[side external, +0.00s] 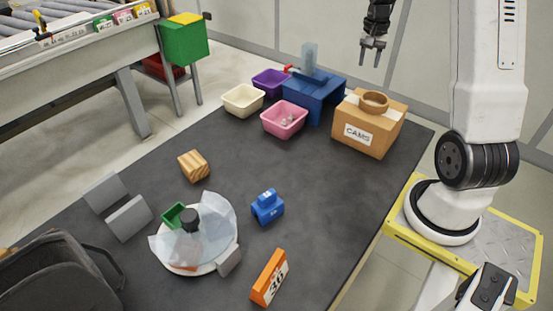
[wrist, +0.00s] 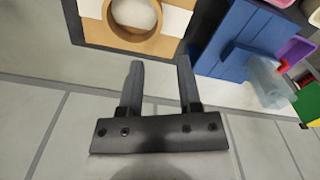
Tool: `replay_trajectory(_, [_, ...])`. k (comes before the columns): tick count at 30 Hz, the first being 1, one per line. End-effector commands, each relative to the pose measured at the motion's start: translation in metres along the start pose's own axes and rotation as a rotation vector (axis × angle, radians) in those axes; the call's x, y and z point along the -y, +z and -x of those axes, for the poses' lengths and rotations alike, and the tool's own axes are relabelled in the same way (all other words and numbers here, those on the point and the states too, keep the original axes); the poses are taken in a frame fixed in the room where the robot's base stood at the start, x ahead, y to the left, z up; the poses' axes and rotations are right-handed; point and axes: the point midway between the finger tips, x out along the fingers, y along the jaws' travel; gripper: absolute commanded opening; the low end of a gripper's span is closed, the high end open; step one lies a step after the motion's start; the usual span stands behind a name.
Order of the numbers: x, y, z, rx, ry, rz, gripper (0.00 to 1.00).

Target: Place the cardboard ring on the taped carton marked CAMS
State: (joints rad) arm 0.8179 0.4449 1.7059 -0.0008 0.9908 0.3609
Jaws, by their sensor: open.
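The cardboard ring (side external: 375,101) lies flat on top of the taped carton marked CAMS (side external: 366,137), at the far right of the table. In the wrist view the ring (wrist: 110,33) shows at the top, over the pale tape on the carton (wrist: 91,36). My gripper (side external: 372,62) is open and empty, above and behind the carton, clear of the ring. In the wrist view its two fingers (wrist: 160,66) point toward the ring with a gap between them and nothing held.
A blue stand (side external: 318,98) with a clear tube is left of the carton. Pink (side external: 284,119), cream (side external: 243,100) and purple (side external: 270,82) bins sit nearby. A wooden block (side external: 194,166), blue item (side external: 267,206) and orange number sign (side external: 269,278) stand nearer.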

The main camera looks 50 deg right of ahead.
Motion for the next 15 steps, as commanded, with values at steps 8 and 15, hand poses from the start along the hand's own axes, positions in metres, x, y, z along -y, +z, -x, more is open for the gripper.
replay_trajectory(8, [0.006,0.006,-0.001,-0.002,-0.001,0.022,0.44])
replay_trajectory(15, [0.044,0.048,-0.008,-0.032,-0.014,0.187,0.44])
